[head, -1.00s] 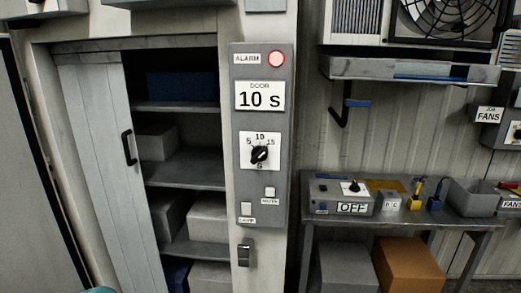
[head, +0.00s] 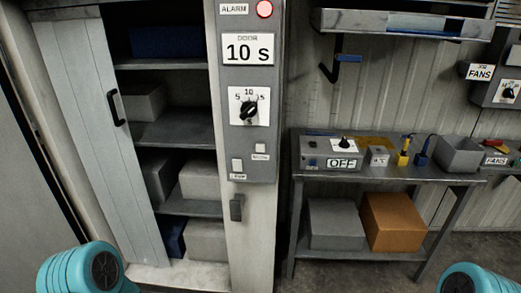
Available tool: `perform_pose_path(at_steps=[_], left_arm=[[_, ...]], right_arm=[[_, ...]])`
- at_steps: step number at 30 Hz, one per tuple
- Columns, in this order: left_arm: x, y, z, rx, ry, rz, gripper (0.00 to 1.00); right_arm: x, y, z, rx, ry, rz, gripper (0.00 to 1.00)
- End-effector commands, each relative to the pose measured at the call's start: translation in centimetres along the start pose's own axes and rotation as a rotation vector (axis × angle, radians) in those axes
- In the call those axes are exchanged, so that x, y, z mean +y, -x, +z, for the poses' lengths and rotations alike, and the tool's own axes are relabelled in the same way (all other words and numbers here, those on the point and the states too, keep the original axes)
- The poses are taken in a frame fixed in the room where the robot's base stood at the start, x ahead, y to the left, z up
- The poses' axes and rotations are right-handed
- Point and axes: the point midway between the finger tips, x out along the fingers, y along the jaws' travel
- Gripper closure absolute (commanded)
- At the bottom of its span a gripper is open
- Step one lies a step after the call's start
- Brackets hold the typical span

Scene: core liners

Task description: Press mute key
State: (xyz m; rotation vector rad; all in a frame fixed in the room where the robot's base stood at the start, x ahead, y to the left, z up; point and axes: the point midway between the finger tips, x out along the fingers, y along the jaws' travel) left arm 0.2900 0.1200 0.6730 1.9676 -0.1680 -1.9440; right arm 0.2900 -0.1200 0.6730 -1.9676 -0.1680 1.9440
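The grey control panel (head: 232,110) is on the post right of the open cabinet. A small pale key (head: 260,148) sits low on its right side, with a label under it that seems to read MUTE. A second pale key (head: 237,164) sits lower left, with a label too small to read surely. Above are a dial (head: 249,110), a display reading DOOR 10 s (head: 248,49) and a pink-red ALARM lamp (head: 265,9). Teal parts of my arms show at the bottom left and bottom right, well below the panel. Neither gripper shows.
A cabinet door (head: 85,120) stands open at left, beside shelves with boxes. At right, a metal bench (head: 400,175) carries a control box marked OFF (head: 333,153) and a grey bin (head: 459,155). Grey and orange boxes (head: 391,221) sit beneath. Bare floor shows at lower right.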

Motion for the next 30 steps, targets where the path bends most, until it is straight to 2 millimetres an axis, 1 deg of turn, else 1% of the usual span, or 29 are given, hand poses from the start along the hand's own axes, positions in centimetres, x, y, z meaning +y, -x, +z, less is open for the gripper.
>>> perform_pose_path(at_steps=[1,2,30], left_arm=[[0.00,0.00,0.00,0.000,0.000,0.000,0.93],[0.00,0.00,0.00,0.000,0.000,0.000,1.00],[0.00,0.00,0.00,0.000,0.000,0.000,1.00]], right_arm=[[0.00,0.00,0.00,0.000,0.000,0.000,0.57],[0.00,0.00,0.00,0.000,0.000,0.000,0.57],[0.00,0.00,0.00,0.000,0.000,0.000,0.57]])
